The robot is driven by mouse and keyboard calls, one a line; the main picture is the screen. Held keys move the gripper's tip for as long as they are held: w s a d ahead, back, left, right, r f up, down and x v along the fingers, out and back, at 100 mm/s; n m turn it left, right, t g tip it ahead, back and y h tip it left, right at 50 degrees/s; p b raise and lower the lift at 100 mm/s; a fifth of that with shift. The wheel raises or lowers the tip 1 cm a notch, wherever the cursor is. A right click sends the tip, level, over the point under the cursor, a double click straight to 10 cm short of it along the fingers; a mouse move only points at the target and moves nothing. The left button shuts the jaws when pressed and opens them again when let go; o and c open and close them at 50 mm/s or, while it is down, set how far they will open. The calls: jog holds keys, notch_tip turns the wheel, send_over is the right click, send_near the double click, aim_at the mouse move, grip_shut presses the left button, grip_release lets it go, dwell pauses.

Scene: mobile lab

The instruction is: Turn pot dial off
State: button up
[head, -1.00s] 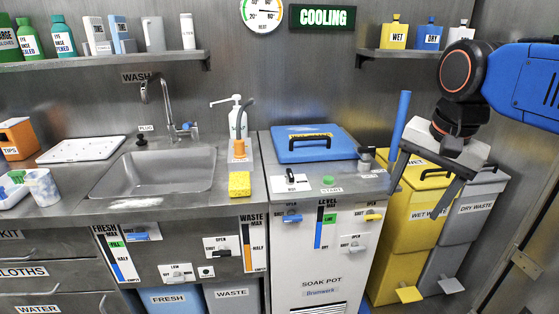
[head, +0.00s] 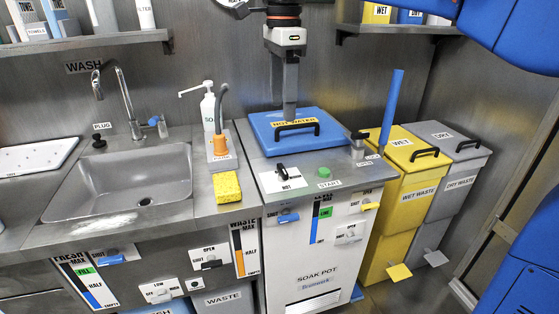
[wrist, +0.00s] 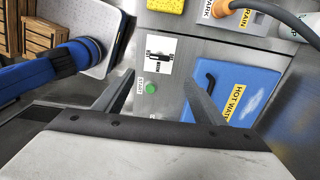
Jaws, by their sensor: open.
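The soak pot (head: 318,235) is a white cabinet with a steel top and a closed blue lid (head: 272,122) marked hot water. Its dial (head: 282,174) is a black knob on a white plate at the front left of the top. In the wrist view the dial (wrist: 158,54) shows upside down, just beyond and between my fingers. A green start button (wrist: 151,88) lies between the dial and my gripper in that view. My gripper (wrist: 158,78) is open and empty. In the head view my gripper (head: 290,112) points down in front of the wall, over the lid's rear; the dial is apart from it.
A blue upright handle (head: 391,108) stands right of the lid. Yellow (head: 403,180) and grey waste bins stand at the right. A shelf overhangs behind.

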aim_at(282, 169)
notch_tip(282, 169, down, 16)
jog(key=shift+f, duration=0.2)
dwell(0.4)
jog(key=shift+c, duration=0.3)
jog(key=c, duration=1)
